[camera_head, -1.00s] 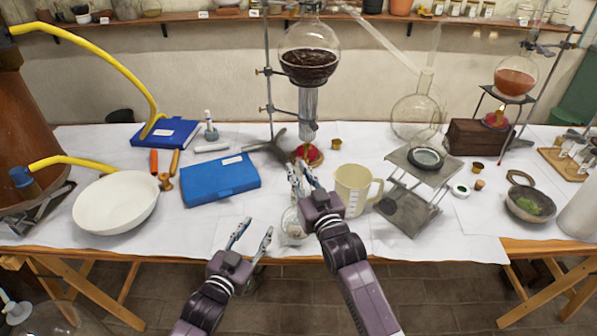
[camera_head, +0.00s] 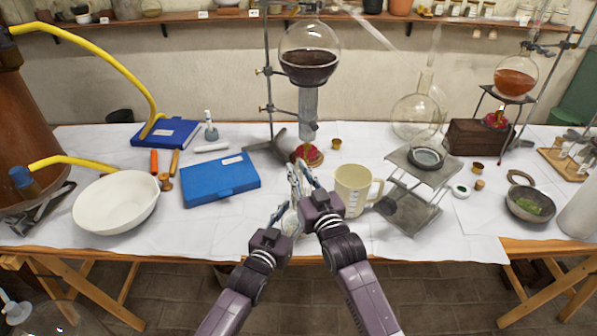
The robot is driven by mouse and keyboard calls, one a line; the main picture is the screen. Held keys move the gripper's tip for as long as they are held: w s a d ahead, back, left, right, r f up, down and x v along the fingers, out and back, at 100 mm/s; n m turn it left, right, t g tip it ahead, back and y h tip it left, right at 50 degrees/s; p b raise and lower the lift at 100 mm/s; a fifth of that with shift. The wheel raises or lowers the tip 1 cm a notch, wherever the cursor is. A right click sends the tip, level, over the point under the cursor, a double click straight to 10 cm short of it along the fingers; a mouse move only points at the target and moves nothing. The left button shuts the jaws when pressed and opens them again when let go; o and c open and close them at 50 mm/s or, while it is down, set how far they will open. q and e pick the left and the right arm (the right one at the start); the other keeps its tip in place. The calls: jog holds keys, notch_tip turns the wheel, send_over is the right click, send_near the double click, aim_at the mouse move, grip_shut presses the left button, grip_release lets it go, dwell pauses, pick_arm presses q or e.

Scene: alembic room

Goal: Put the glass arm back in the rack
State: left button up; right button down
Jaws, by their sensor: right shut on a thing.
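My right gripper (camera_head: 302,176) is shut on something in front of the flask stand. The held thing is mostly hidden by the fingers, and I cannot tell its shape. My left gripper (camera_head: 281,212) is beside it, just left and nearer the front edge. Its fingers point up towards the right gripper, and whether they touch anything is unclear. A clear glass piece shows faintly between the two grippers, mostly covered. A wooden rack (camera_head: 562,159) with small labelled pieces is at the far right. A slanting clear glass tube (camera_head: 372,40) runs at the back towards a clear round flask (camera_head: 417,117).
A beige measuring jug (camera_head: 352,190) stands close right of my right gripper. A metal lift stand (camera_head: 412,212) is beyond it. A blue case (camera_head: 222,180) and white bowl (camera_head: 115,203) lie left. A dark-filled flask (camera_head: 308,67) hangs above a burner (camera_head: 308,154).

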pick_arm(q)
jog(key=shift+x, duration=1)
jog(key=c, duration=0.8)
jog(key=shift+c, duration=0.5)
pick_arm(e)
jog(key=c, duration=2.4)
grip_release()
grip_shut()
jog(key=shift+r, duration=0.1)
jog(key=shift+r, duration=1.05)
jog(key=shift+r, duration=0.1)
